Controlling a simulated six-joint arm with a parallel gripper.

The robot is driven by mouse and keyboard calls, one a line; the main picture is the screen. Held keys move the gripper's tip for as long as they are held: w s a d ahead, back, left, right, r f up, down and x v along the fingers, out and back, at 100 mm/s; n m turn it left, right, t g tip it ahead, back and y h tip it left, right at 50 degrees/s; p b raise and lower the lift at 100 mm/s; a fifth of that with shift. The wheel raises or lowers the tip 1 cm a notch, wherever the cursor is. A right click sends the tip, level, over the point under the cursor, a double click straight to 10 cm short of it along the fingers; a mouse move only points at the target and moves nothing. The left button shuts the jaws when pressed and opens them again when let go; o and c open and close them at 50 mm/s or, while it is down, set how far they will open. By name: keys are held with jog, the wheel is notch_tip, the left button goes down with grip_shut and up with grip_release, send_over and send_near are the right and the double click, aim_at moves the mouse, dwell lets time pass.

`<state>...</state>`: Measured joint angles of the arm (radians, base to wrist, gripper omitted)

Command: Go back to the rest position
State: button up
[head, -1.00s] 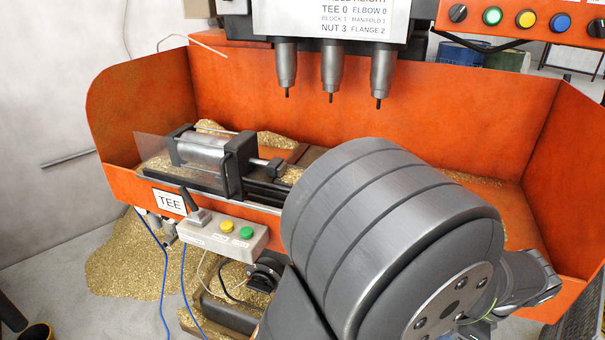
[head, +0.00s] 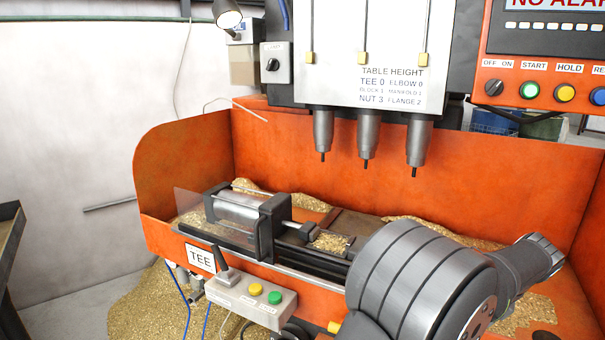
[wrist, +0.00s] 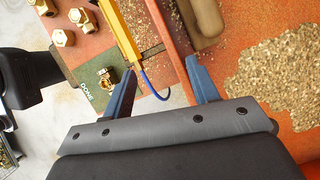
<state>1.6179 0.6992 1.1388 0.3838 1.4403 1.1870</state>
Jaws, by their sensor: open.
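My gripper (wrist: 163,82) shows in the wrist view, with its two blue fingers spread apart and nothing between them. The fingers lie above the edge of an orange surface and a blue cable. Left of them, a brass fitting (wrist: 106,79) sits on a green area marked DONE (wrist: 88,93). Several more brass fittings (wrist: 62,37) stand on a reddish surface at the upper left. In the head view my grey arm fills the lower right, and my gripper is not visible there.
The orange drilling enclosure (head: 330,150) holds a clamp (head: 240,214) and brass chips. Three drill spindles (head: 367,135) hang above it. A control box (head: 250,300) with a lever and buttons is at the front. A yellow bar (wrist: 122,30) and a chip heap (wrist: 275,85) lie near my fingers.

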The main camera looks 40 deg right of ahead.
jog(key=w+d, duration=0.1)
jog(key=w, duration=0.2)
jog(key=w+d+r, duration=0.1)
jog(key=w, duration=0.2)
jog(key=w+d+r, duration=0.1)
jog(key=w+d, duration=0.1)
jog(key=w, duration=0.1)
jog(key=shift+w+r, duration=0.15)
jog(key=shift+w, duration=0.05)
jog(key=w+d+r+n, duration=0.1)
jog(key=w+r, duration=0.1)
jog(key=w, duration=0.9)
jog(key=shift+w, duration=0.15)
jog(key=shift+o, duration=0.5)
jog(key=shift+d, duration=0.1)
jog(key=o, duration=0.9)
jog(key=s+a+r+m+g, duration=0.1)
jog(key=s+a+r, duration=0.2)
jog(key=a, duration=0.3)
jog(key=s+a+r+m+g+h, duration=0.1)
jog(key=s+a+r+m+g, duration=0.15)
jog(key=a, duration=0.25)
jog(key=s+a+r+m+g, duration=0.1)
jog(key=s+a+r, duration=0.2)
jog(key=a, duration=0.3)
jog(key=shift+n, duration=0.25)
jog(key=f, duration=0.8)
jog(key=shift+w+d+f, duration=0.1)
jog(key=shift+w+f, duration=0.15)
jog(key=shift+f, duration=0.1)
